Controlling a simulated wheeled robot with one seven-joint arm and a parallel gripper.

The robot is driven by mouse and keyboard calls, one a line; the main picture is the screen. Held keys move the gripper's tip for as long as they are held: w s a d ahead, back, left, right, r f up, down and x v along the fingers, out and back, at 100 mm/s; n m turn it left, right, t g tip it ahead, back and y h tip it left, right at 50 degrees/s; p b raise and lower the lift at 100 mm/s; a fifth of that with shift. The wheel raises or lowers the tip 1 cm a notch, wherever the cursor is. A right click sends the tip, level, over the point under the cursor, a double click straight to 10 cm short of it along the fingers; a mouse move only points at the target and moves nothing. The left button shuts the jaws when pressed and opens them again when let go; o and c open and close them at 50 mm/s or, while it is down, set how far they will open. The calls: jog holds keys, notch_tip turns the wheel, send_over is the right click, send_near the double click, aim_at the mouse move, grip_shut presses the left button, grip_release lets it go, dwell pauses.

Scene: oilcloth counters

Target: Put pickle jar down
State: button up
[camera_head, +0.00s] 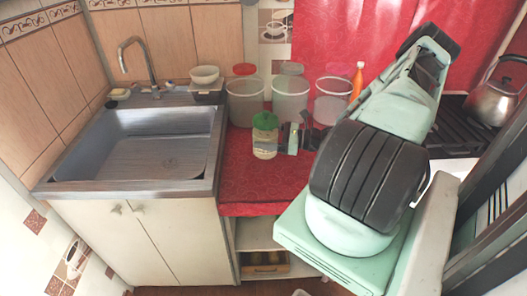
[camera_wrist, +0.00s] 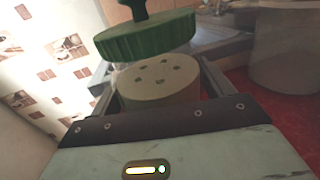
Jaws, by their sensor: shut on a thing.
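The pickle jar (camera_head: 265,145) is a small, clear-sided jar with pale contents and a green knobbed lid. It is upright over the red cloth counter (camera_head: 262,192), left of my gripper (camera_head: 279,138). I cannot tell whether its base touches the cloth. In the wrist view, the green lid (camera_wrist: 148,37) is beyond a pale round form with small dark marks, between my fingers (camera_wrist: 155,78). My gripper is shut on the jar. My arm hides part of the counter to the right.
Several clear containers (camera_head: 246,106) stand behind the jar, with an orange bottle (camera_head: 357,80) beside them. Red cloth in front of the jar is clear.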

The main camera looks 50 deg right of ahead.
jog(key=shift+f, duration=2.55)
jog(key=shift+f, duration=0.2)
jog(key=o, duration=2)
jog(key=shift+r, duration=0.1)
jog(key=shift+s+d, duration=0.1)
jog(key=b+v, duration=0.2)
jog(key=v, duration=0.9)
jog(key=shift+s+d+r, duration=0.1)
jog(key=shift+s+d, duration=0.05)
jog(key=shift+s, duration=0.2)
